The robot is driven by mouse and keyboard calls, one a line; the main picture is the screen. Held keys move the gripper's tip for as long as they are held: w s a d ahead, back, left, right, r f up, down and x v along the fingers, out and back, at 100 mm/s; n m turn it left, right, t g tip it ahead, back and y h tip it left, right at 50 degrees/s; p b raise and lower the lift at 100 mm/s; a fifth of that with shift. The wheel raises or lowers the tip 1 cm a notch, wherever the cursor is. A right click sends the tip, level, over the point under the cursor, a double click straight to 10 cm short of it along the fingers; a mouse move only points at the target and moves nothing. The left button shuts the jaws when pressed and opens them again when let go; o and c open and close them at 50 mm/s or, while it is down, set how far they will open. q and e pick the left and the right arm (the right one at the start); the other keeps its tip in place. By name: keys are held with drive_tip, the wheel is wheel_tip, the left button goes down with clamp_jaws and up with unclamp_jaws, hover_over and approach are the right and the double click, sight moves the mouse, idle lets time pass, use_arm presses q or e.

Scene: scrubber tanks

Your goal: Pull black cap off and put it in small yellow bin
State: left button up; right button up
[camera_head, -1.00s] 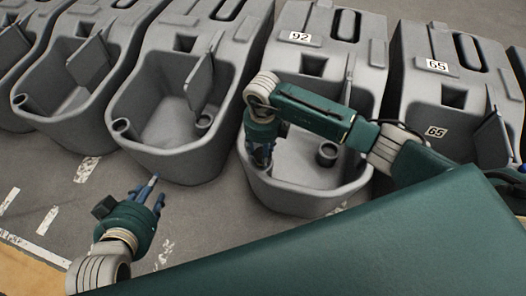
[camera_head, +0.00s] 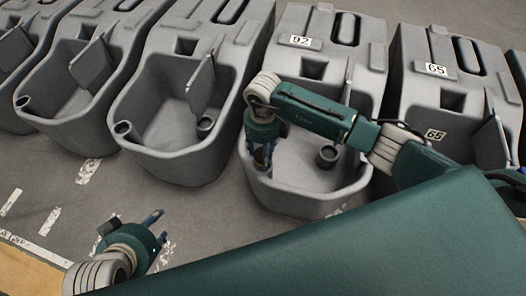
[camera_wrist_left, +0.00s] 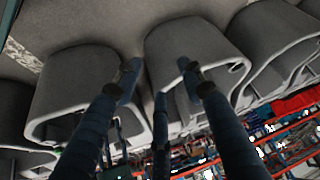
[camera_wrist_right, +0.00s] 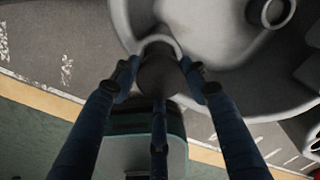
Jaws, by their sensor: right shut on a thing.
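My right gripper (camera_head: 262,160) reaches down at the left front corner of the grey tank (camera_head: 318,205) marked 92. In the right wrist view its fingers (camera_wrist_right: 160,82) are closed around a dark round piece (camera_wrist_right: 158,72), which looks like the black cap. This piece sits at the round collar in the tank's corner; whether it is still seated there I cannot tell. In the head view the gripper hides it. My left gripper (camera_head: 158,227) is open and empty above the floor at lower left; its spread fingers (camera_wrist_left: 160,80) show in the left wrist view. No small yellow bin is in view.
More grey tanks stand in a row, one (camera_head: 180,168) to the left and one (camera_head: 445,110) marked 65 to the right. The floor (camera_head: 215,225) in front is clear, with white markings. Shelves with red and blue items (camera_wrist_left: 270,135) show in the left wrist view.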

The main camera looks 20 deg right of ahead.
drive_tip(key=shift+r, duration=0.15)
use_arm(q)
drive_tip(key=s+a+g+p, duration=0.2)
drive_tip(key=s+g, duration=0.1)
drive_tip(key=s, duration=0.4)
drive_tip(key=shift+f+y, duration=0.35)
drive_tip(key=shift+y, duration=0.05)
use_arm(e)
drive_tip(key=shift+r, duration=1.45)
